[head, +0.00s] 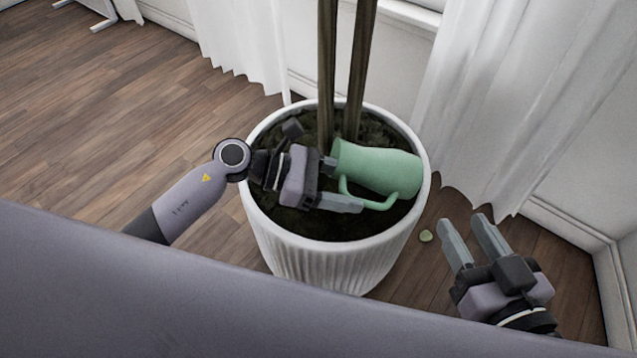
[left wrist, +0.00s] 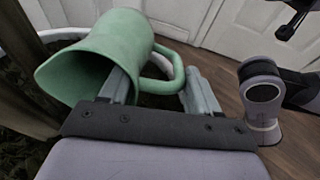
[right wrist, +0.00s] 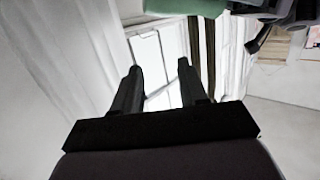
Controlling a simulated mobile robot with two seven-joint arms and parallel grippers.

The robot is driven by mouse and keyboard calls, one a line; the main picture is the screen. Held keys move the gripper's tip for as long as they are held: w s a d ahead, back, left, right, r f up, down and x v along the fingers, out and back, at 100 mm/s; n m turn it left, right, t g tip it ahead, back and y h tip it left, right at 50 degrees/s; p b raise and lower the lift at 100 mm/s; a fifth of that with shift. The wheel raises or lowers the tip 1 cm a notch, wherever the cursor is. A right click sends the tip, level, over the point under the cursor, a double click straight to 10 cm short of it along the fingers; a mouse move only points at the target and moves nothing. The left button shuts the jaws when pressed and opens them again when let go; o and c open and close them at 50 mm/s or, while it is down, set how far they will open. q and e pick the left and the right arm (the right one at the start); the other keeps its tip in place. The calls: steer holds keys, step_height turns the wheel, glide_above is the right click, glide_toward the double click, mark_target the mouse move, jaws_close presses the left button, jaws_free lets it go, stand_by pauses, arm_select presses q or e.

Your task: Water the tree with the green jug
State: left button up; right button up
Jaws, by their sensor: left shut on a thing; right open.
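The green jug (head: 385,166) is tipped on its side above the soil of a white ribbed pot (head: 335,262). Two brown tree trunks (head: 345,70) rise from this pot. My left gripper (head: 348,190) is shut on the jug's handle. The left wrist view shows the jug (left wrist: 125,40) with its open mouth facing the lower left, and the handle between the fingers (left wrist: 160,90). Whether water flows out cannot be seen. My right gripper (head: 468,232) is open and empty, right of the pot. Part of the jug shows at the top of the right wrist view (right wrist: 185,6).
White curtains (head: 490,90) hang behind and to the right of the pot, near the wall. A small round green thing (head: 426,236) lies on the floor between the pot and my right gripper. The wooden floor (head: 110,110) to the left is clear.

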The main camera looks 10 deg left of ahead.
arm_select(q)
steer(key=r+y+p, duration=0.1)
steer(key=p, duration=0.2)
steer(key=d+r+y+p, duration=0.1)
steer(key=r+p, duration=0.1)
steer(key=p, duration=0.2)
steer(key=shift+w+y, duration=0.15)
steer(key=shift+y, duration=0.15)
arm_select(e)
steer(key=a+m+g, duration=0.1)
steer(key=w+a+g+y, duration=0.1)
steer(key=a, duration=0.1)
steer(key=shift+m+g, duration=0.4)
arm_select(q)
steer(key=shift+r, duration=0.1)
arm_select(e)
steer(key=shift+r, duration=0.2)
stand_by(0.8)
